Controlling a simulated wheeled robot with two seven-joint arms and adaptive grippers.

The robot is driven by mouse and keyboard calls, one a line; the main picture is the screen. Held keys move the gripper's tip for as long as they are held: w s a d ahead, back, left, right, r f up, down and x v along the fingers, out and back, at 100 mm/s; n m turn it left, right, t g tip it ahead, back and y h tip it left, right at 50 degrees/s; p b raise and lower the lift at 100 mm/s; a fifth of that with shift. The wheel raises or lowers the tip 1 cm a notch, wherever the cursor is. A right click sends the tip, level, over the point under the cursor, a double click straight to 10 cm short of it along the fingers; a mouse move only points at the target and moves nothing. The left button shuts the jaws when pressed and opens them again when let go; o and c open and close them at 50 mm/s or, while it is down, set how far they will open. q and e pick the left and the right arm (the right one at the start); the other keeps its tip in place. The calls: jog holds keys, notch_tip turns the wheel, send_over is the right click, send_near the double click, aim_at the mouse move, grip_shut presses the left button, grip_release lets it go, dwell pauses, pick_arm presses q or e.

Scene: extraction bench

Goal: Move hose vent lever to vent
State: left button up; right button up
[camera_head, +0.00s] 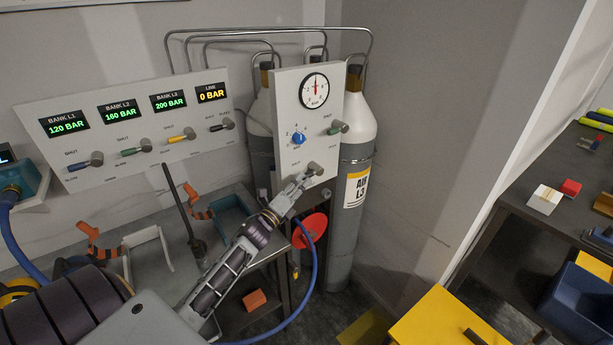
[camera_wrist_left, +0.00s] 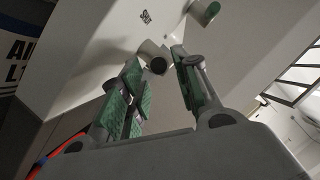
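The white gauge panel (camera_head: 293,95) carries a round dial, a blue knob (camera_head: 298,138), a green-tipped lever (camera_head: 338,128) and a lower lever (camera_head: 315,168), which I take for the hose vent lever. Its label is too small to read. My left gripper (camera_head: 302,181) is right at this lower lever and partly covers it. In the left wrist view, the green-padded fingers of the left gripper (camera_wrist_left: 160,75) stand apart, with the dark-ended lever (camera_wrist_left: 157,64) between or just beyond their tips. I cannot tell whether they touch it. The green lever (camera_wrist_left: 212,10) shows above. My right gripper is not in view.
Grey cylinders (camera_head: 356,200) stand behind the panel, with metal pipes overhead. A bank panel (camera_head: 130,125) with several levers is at left. A dark shelf (camera_head: 540,200) with blocks is at right.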

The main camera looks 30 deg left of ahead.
aim_at(307, 176)
pick_arm(q)
jog(key=shift+p+x, duration=0.4)
jog(key=shift+x, duration=1.6)
jog(key=shift+r, duration=0.1)
jog(key=shift+c, duration=0.4)
grip_shut()
